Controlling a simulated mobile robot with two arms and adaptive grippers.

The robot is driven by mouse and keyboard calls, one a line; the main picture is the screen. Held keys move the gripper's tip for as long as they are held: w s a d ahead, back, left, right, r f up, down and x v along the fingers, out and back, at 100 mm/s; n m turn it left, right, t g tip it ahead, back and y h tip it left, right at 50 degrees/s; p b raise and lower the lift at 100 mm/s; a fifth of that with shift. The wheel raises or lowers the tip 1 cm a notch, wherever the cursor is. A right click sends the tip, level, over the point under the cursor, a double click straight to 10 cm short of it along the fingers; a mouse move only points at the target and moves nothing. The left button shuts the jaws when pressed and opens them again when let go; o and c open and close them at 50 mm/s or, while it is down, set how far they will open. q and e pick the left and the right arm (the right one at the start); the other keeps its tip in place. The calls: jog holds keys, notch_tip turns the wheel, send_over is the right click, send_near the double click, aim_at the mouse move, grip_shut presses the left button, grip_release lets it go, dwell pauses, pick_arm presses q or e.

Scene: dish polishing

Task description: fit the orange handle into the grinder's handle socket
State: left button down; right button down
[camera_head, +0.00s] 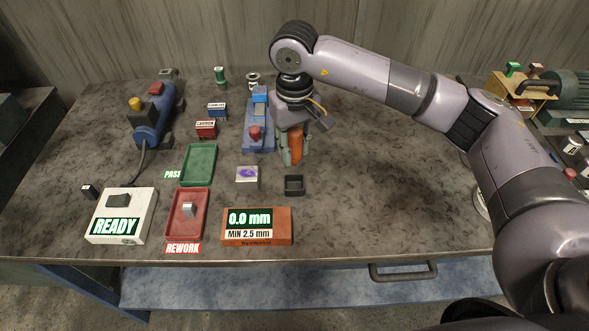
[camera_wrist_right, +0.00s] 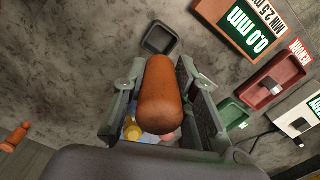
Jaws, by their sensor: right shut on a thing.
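My right gripper (camera_head: 290,157) is shut on the orange handle (camera_head: 295,142), above the middle of the table, behind a small black open holder (camera_head: 294,186). In the right wrist view the handle (camera_wrist_right: 160,95) sits between the two fingers, its rounded end toward the camera. The blue corded tool with a yellow knob (camera_head: 152,120), which looks like the grinder, lies at the left of the table, well apart from the gripper. I cannot make out its handle socket. My left gripper is not in view.
A blue fixture (camera_head: 258,135) stands just left of my right gripper. Green (camera_head: 198,165) and red (camera_head: 187,232) trays, a READY box (camera_head: 122,218) and a 0.0 mm gauge block (camera_head: 257,237) lie in front. The table right of the gripper is mostly clear.

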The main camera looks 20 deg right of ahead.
aim_at(294, 164)
notch_tip(294, 164, down, 4)
jog(key=shift+f+p, duration=0.2)
jog(key=shift+p, duration=0.2)
jog(key=shift+f, duration=0.55)
notch_tip(294, 164, down, 4)
jog(key=shift+r+p, duration=0.15)
jog(key=shift+p, duration=0.45)
jog(key=c, duration=1.8)
grip_release()
jog(key=shift+b, duration=0.3)
jog(key=o, duration=0.5)
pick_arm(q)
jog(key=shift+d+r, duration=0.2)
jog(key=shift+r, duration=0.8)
